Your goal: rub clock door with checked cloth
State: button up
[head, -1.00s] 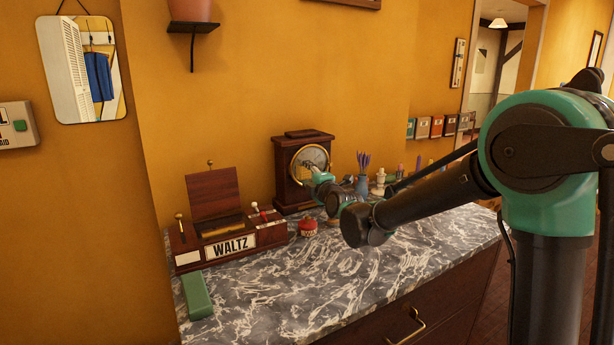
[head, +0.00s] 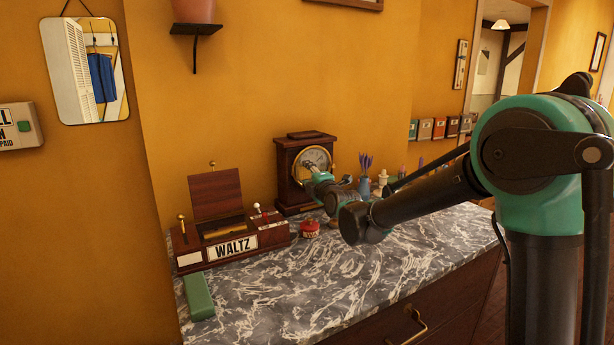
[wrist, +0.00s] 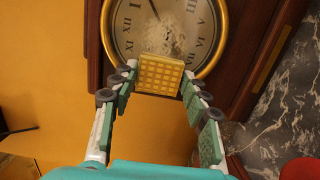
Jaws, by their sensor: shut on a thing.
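The wooden clock (head: 291,181) stands against the wall at the back of the marble top. Its round, brass-rimmed door (head: 315,158) faces me, and the dial fills the top of the wrist view (wrist: 165,25). A pale, cloudy patch (wrist: 168,40) shows over the lower middle of the dial. My gripper (wrist: 160,78) is shut on the yellow checked cloth (wrist: 160,72), a small square pad between the fingertips. The pad overlaps the door's lower rim in the wrist view; I cannot tell whether it touches.
A wooden box with a WALTZ sign (head: 236,248) stands left of the clock. A red pot (head: 309,228) sits before it, and a blue vase (head: 365,186) and small items stand right. A green block (head: 198,296) lies at the front left. The front marble is clear.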

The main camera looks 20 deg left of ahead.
jog(key=shift+w+a+r, duration=0.15)
jog(key=shift+r, duration=0.15)
jog(key=shift+c, duration=1)
jog(key=shift+d+v, duration=0.2)
jog(key=shift+v, duration=2.75)
jog(key=shift+w, duration=0.15)
jog(key=v, duration=0.3)
jog(key=shift+w+d, duration=0.1)
jog(key=shift+d, duration=0.05)
jog(key=shift+s+a+f+x, duration=0.1)
jog(key=shift+x, duration=1.05)
jog(key=shift+s+a+f+x, duration=0.1)
jog(key=shift+x, duration=1)
jog(key=shift+s+a+f+x, duration=0.1)
jog(key=shift+x, duration=1.05)
